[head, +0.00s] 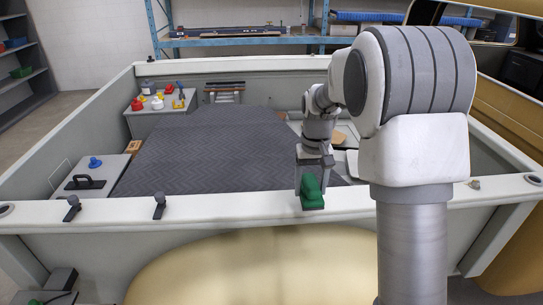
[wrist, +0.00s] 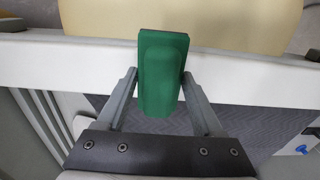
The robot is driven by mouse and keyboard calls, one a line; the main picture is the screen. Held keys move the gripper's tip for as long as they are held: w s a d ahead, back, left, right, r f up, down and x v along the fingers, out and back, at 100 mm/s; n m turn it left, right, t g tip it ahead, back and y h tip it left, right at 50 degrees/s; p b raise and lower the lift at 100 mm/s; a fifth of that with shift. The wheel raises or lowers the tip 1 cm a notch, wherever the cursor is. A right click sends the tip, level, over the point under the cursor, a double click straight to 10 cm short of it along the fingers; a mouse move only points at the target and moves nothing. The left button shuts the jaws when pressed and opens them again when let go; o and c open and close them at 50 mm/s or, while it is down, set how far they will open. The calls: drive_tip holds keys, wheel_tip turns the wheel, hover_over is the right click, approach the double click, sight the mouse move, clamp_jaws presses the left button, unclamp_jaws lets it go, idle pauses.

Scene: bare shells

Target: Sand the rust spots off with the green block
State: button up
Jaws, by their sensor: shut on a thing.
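My gripper (head: 311,183) is shut on the green block (head: 312,193). In the wrist view the green block (wrist: 160,75) sits between the two grey fingers of my gripper (wrist: 160,88), its far end over the pale rail. In the head view the block is at the near rail (head: 240,206) of the large box-like shell; I cannot tell whether it touches the rail. No rust spots can be made out in either view; the block and gripper hide part of the rail.
Two dark clamp-like fittings (head: 160,205) stand on the rail to the left. A black handle (head: 85,182) and a blue knob (head: 95,162) are on a grey lid. A side bench (head: 150,112) holds small coloured items. The dark patterned floor (head: 215,150) is clear.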

drive_tip(key=shift+r+p, duration=0.8)
drive_tip(key=shift+r, duration=0.95)
